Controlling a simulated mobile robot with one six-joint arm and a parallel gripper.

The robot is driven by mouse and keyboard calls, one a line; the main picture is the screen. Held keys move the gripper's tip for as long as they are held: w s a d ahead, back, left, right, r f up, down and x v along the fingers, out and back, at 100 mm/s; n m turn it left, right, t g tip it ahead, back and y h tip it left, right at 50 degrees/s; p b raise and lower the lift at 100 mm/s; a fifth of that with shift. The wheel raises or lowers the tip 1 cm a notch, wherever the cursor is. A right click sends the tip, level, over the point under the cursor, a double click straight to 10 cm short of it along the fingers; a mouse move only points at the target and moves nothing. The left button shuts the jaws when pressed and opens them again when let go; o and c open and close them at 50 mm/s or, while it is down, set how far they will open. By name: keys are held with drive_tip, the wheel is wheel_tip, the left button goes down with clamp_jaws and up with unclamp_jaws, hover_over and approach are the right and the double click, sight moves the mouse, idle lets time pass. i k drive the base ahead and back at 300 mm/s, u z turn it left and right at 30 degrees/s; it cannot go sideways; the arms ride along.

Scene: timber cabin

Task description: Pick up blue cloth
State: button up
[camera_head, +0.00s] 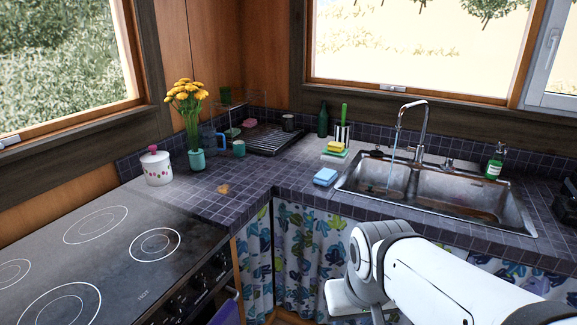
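A light blue folded item (325,177), which looks like a small cloth or sponge, lies on the dark tiled counter (262,178) at the left front corner of the sink. A darker blue-purple cloth (228,312) hangs at the front of the stove, partly cut off by the bottom edge. My white arm reaches in from the lower right, in front of the counter and below its top. My gripper's fingers do not show, so their state and what they hold are hidden.
The metal sink (445,193) has a tall faucet (421,125) with water running. A yellow sponge (336,147), a green bottle (323,120) and a soap bottle (495,161) stand around it. A flower vase (196,159) and a lidded pot (156,169) are left, by the stove (110,240).

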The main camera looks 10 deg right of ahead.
sight(325, 177)
drive_tip(key=u, duration=0.15)
drive_tip(key=i, duration=1.75)
drive_tip(key=z, duration=0.5)
drive_tip(key=k, duration=0.75)
drive_tip(key=z, duration=0.2)
drive_tip(key=i, duration=0.75)
drive_tip(key=u, duration=0.05)
